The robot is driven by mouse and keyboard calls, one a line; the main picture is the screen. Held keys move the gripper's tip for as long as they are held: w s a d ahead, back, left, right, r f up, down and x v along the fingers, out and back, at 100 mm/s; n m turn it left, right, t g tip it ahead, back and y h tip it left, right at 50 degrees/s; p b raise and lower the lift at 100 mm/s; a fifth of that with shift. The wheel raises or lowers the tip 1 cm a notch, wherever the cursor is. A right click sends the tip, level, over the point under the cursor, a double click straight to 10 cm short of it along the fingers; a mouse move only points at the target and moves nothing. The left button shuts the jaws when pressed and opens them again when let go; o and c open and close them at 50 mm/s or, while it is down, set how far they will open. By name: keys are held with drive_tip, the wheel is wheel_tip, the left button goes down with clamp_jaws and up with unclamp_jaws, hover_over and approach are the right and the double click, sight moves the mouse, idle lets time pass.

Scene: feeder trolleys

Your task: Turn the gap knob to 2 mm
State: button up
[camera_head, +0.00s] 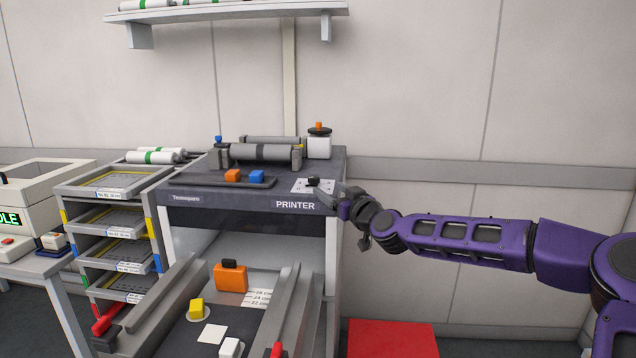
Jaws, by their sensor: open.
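A small black knob (313,182) sits on a white scale plate (301,187) on the right front of the printer's top (225,201). The marks on the plate are too small to read, so the knob's setting cannot be told. My gripper (341,200) is open at the printer's right front corner, just right of the knob. It points left toward the knob, and a gap seems to lie between them. My purple arm comes in from the right.
A grey roller (262,152) and a white jar (319,146) stand behind. Below are metal rails (284,318) with an orange block (230,278). A rack stands left.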

sight(317, 180)
drive_tip(key=x, duration=0.8)
drive_tip(key=shift+c, duration=0.2)
clamp_jaws()
